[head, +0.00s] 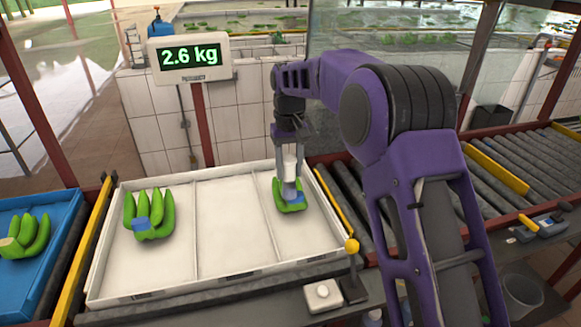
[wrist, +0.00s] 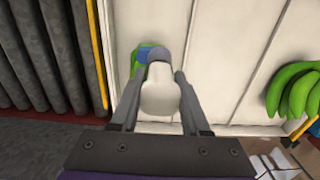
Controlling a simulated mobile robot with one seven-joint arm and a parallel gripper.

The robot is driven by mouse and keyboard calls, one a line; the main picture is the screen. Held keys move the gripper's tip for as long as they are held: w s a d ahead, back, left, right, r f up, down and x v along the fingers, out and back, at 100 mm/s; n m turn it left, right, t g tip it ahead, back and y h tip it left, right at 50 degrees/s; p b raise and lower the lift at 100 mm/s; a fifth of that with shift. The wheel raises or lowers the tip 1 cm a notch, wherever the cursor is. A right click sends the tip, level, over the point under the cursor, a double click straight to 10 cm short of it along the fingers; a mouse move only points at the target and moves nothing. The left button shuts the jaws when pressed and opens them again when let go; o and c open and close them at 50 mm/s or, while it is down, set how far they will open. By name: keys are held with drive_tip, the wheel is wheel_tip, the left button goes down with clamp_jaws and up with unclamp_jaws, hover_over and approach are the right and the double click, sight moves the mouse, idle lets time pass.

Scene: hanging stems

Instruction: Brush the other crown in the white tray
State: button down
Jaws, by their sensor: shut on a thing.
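My gripper (head: 290,172) points down over the right compartment of the white tray (head: 235,222). It is shut on a white, rounded brush (head: 290,162) with a grey end, also seen between the fingers in the wrist view (wrist: 162,92). Below it lies the right green banana cluster (head: 281,206); its crown (head: 294,197) shows blue. The brush end is at or just over this crown; contact is hard to tell. In the wrist view, the brush and fingers hide much of this cluster. The other cluster (head: 163,216), in the left compartment, has a blue crown (head: 141,223).
The middle compartment is empty. A blue tray (head: 62,226) at the left holds another banana cluster (head: 33,236) with a pale crown. A scale display (head: 190,56) reads 2.6 kg behind the tray. A yellow-knobbed lever (head: 352,246) stands at the tray's front right. Rollers flank the right side.

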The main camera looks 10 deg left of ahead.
drive_tip(key=shift+w+d, duration=0.2)
drive_tip(key=shift+d, duration=0.25)
drive_tip(key=shift+w+d, duration=0.2)
drive_tip(key=shift+d, duration=0.25)
drive_tip(key=shift+s+a+p, duration=0.15)
drive_tip(key=shift+s+a, duration=0.1)
drive_tip(key=shift+a, duration=0.25)
drive_tip(key=shift+s+a+p, duration=0.15)
drive_tip(key=shift+s+a, duration=0.05)
drive_tip(key=shift+a, duration=0.3)
drive_tip(key=shift+w+d, duration=0.25)
drive_tip(key=shift+d, duration=0.25)
drive_tip(key=shift+w+d, duration=0.2)
drive_tip(key=shift+d, duration=0.3)
drive_tip(key=shift+r, duration=0.1)
wheel_tip(320, 180, up, 9)
